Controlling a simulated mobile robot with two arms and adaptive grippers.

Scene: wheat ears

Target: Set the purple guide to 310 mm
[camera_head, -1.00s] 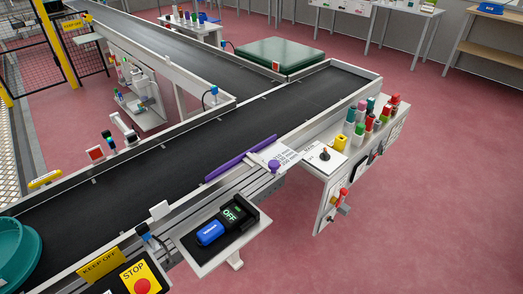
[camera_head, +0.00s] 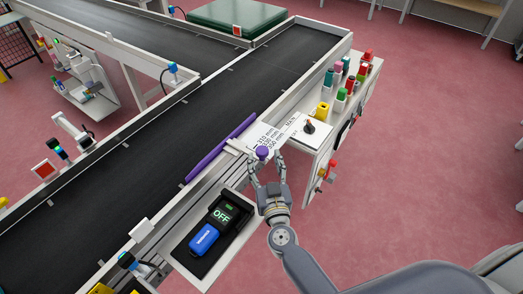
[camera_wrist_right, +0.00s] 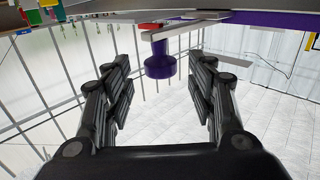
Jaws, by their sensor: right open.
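The purple guide (camera_head: 221,146) is a long bar lying along the near edge of the dark conveyor in the head view. Its purple knob (camera_head: 262,152) sits beside a white scale card (camera_head: 268,138) with printed mm lines. My right gripper (camera_head: 266,163) is open, with its fingers on either side of the knob. In the right wrist view the purple knob (camera_wrist_right: 160,62) hangs between and beyond the open fingers (camera_wrist_right: 162,88), apart from both. Which line the guide stands at is too small to tell. My left gripper is not in view.
A tray with a blue device (camera_head: 204,239) and a display reading OFF (camera_head: 222,215) stands close to my right gripper. Red floor is clear at the right.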

